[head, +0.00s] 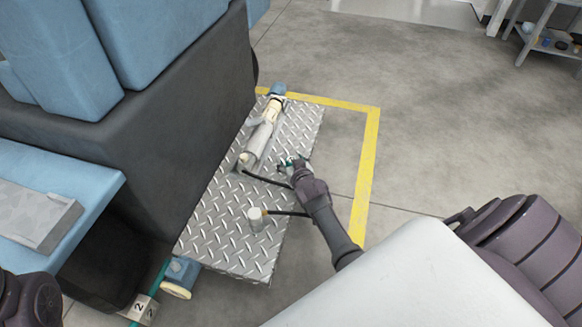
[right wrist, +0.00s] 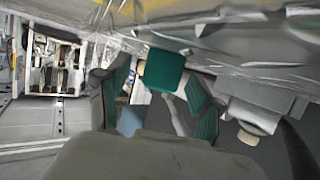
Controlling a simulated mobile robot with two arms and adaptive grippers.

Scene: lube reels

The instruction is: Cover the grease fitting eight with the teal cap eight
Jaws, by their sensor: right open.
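My right gripper (head: 292,163) is over the right side of the diamond plate, beside a grey cylinder. Its fingers are open in the right wrist view (right wrist: 160,95), with green pads facing inward. A teal cap (right wrist: 163,70) shows between and just beyond the fingertips, close against the plate's edge. A cream part shows at the cap's side; I cannot tell whether the cap sits on it. In the head view only a small teal patch shows at the fingertips. I cannot single out grease fitting eight or read an eight on anything.
The diamond plate (head: 215,215) carries a long grey cylinder unit (head: 262,135), a short pale cylinder (head: 255,218) and black hoses. A dark machine body with blue panels (head: 60,60) stands at left.

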